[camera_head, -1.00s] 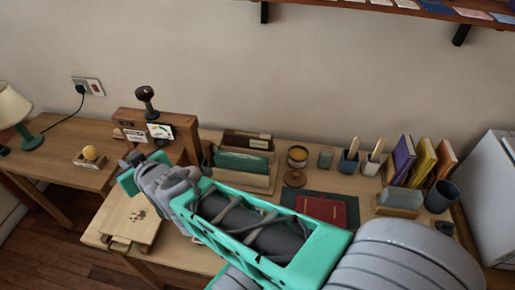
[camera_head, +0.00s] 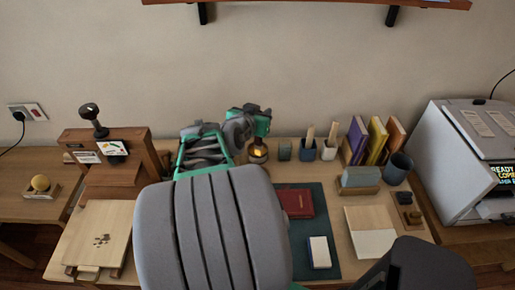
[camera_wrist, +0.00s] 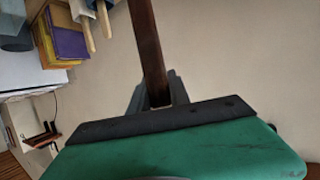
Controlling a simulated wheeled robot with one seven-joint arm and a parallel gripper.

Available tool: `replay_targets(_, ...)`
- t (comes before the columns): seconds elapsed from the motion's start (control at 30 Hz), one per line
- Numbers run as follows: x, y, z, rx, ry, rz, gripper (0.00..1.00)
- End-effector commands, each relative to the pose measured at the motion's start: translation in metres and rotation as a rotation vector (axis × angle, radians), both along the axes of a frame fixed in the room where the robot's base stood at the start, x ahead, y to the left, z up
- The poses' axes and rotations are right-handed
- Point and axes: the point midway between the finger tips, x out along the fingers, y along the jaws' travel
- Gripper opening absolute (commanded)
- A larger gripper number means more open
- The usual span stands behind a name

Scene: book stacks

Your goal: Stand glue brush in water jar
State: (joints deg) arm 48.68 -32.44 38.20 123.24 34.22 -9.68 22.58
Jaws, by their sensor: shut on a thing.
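My gripper (camera_head: 262,122) is at the back of the desk in the head view, just above a small pot with amber contents (camera_head: 258,153). In the wrist view its fingers (camera_wrist: 158,95) are shut on a dark brown stick (camera_wrist: 148,40), which looks like the glue brush's handle. The brush's far end is out of the wrist view, and I cannot tell whether it is in the pot. A small grey-green jar (camera_head: 285,151) stands just right of the pot. It may be the water jar; its contents cannot be made out.
A blue cup (camera_head: 307,153) and a white cup (camera_head: 328,152), both holding pale sticks, stand right of the jar. Upright books (camera_head: 376,142), a dark cup (camera_head: 397,169) and a printer (camera_head: 460,165) are farther right. A wooden press (camera_head: 110,165) is left. A red book (camera_head: 296,203) lies in front.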

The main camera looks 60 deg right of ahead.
Motion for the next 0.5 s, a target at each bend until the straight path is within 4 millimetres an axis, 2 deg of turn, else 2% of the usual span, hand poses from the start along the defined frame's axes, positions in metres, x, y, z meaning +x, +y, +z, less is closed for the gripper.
replay_targets(0.13, 0.008, -0.024, -0.017, 0.002, 0.002, -0.009, 0.00)
replay_targets(0.37, 0.039, -0.083, -0.047, 0.002, 0.002, -0.006, 0.00)
replay_targets(0.4, 0.043, -0.090, -0.061, 0.003, 0.003, -0.004, 0.00)
replay_targets(0.5, 0.050, -0.106, -0.082, 0.003, 0.002, -0.005, 0.00)
